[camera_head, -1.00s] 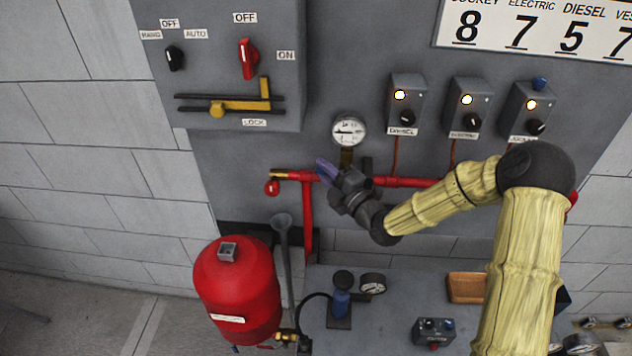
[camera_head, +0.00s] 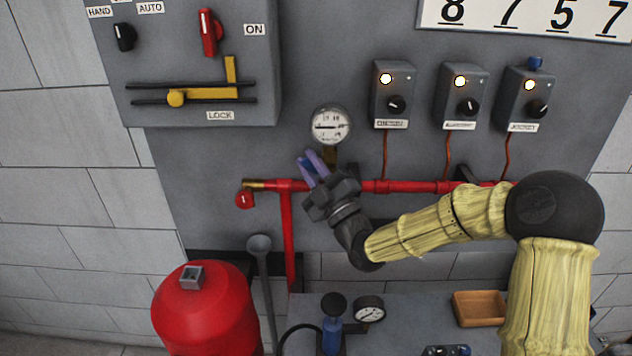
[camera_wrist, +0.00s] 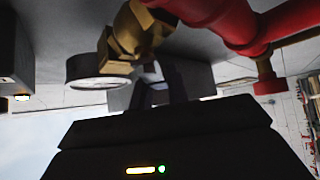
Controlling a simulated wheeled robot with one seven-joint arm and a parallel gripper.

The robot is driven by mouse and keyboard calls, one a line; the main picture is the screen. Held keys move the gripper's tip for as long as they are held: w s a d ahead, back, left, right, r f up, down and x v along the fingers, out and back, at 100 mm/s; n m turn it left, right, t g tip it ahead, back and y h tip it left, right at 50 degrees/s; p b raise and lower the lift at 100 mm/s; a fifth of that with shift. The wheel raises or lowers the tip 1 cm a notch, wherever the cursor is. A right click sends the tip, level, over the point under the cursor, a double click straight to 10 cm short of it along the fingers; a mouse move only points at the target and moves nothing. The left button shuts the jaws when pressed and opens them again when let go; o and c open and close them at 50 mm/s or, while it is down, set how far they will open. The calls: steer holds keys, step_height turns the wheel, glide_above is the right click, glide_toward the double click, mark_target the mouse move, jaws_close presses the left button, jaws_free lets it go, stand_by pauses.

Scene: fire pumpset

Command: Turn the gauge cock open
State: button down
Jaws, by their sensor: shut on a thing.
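The gauge cock is a brass fitting (camera_wrist: 135,35) between the red pipe (camera_head: 395,186) and the round white-faced pressure gauge (camera_head: 331,126). In the head view it is mostly hidden behind my gripper (camera_head: 313,167), with a bit of brass showing just below the gauge. My gripper's purple-blue fingers point up and left just under the gauge. The wrist view shows my gripper (camera_wrist: 155,82) reaching to the brass fitting, beside the gauge (camera_wrist: 97,70). The fingers are shut on the cock, with its held part hidden between them.
The red pipe runs across the panel behind my gripper, with a red cap (camera_head: 244,200) hanging at its left end. Control boxes (camera_head: 393,95) are on the right. Below stand a red tank (camera_head: 206,315), a blue hand pump (camera_head: 333,330) and a wooden tray (camera_head: 479,308).

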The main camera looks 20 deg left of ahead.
steer(key=shift+d+m+t+b, duration=0.1)
steer(key=shift+m+t+b, duration=0.3)
steer(key=shift+m+b, duration=0.2)
steer(key=shift+w, duration=0.1)
steer(key=c, duration=1.6)
jaws_free()
steer(key=shift+r, duration=0.1)
steer(key=b+v, duration=0.5)
steer(key=v, duration=1.2)
steer(key=shift+d, duration=0.25)
